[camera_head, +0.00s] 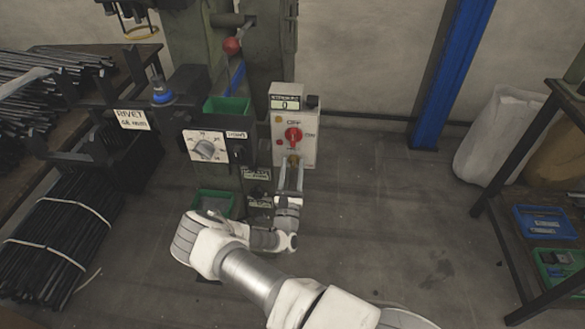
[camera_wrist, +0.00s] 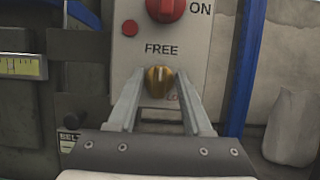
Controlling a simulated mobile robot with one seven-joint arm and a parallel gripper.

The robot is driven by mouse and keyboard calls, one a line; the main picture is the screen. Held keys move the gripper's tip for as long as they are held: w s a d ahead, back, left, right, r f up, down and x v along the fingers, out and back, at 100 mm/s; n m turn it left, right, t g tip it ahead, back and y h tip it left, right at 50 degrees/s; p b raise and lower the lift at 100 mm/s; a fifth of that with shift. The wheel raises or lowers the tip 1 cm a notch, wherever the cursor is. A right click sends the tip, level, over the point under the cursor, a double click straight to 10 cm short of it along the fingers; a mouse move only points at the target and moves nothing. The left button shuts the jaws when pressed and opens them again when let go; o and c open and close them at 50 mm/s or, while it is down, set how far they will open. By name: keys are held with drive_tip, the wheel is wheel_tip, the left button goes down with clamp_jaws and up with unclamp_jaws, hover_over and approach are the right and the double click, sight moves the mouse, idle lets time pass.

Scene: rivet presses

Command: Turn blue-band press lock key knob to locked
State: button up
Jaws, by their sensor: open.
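The brass lock key knob (camera_wrist: 159,82) sits low on a pale control box, under the word FREE. Its raised grip looks about upright, toward FREE. A red label at its lower right is mostly hidden by a finger. In the head view the knob (camera_head: 293,161) is small, at the bottom of the control box (camera_head: 308,150). My gripper (camera_wrist: 156,108) is open, with one finger on each side of the knob. I cannot tell whether either finger touches it. In the head view my gripper (camera_head: 291,176) reaches up to the box from below.
A red rotary switch (camera_wrist: 166,8) is just above the knob, with a red button (camera_wrist: 129,27) at its left. A white dial panel (camera_head: 205,146) and green bin (camera_head: 226,108) are left of the box. Open floor (camera_head: 370,200) lies to the right, before a shelf (camera_head: 500,190).

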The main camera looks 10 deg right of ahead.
clamp_jaws()
drive_tip(key=shift+m, duration=0.5)
drive_tip(key=m+h+p, duration=0.1)
drive_tip(key=m, duration=0.1)
drive_tip(key=m+g+h+p, duration=0.1)
drive_tip(key=m+h, duration=0.1)
drive_tip(key=m, duration=0.1)
drive_tip(key=shift+a+r+g, duration=0.1)
drive_tip(key=shift+g, duration=0.2)
drive_tip(key=m+g+h+p, duration=0.1)
drive_tip(key=m, duration=0.2)
drive_tip(key=m+g+p, duration=0.1)
drive_tip(key=m, duration=0.2)
drive_tip(key=shift+m+h, duration=0.3)
drive_tip(key=shift+h, duration=0.1)
drive_tip(key=m+g+p, duration=0.1)
drive_tip(key=m, duration=0.2)
drive_tip(key=m+g+p, duration=0.1)
drive_tip(key=m+p, duration=0.1)
drive_tip(key=m, duration=0.1)
drive_tip(key=shift+r+g, duration=0.15)
drive_tip(key=shift+g, duration=0.25)
drive_tip(key=shift+m+g+p, duration=0.7)
drive_tip(key=shift+m+p, duration=0.8)
drive_tip(key=shift+m, duration=0.4)
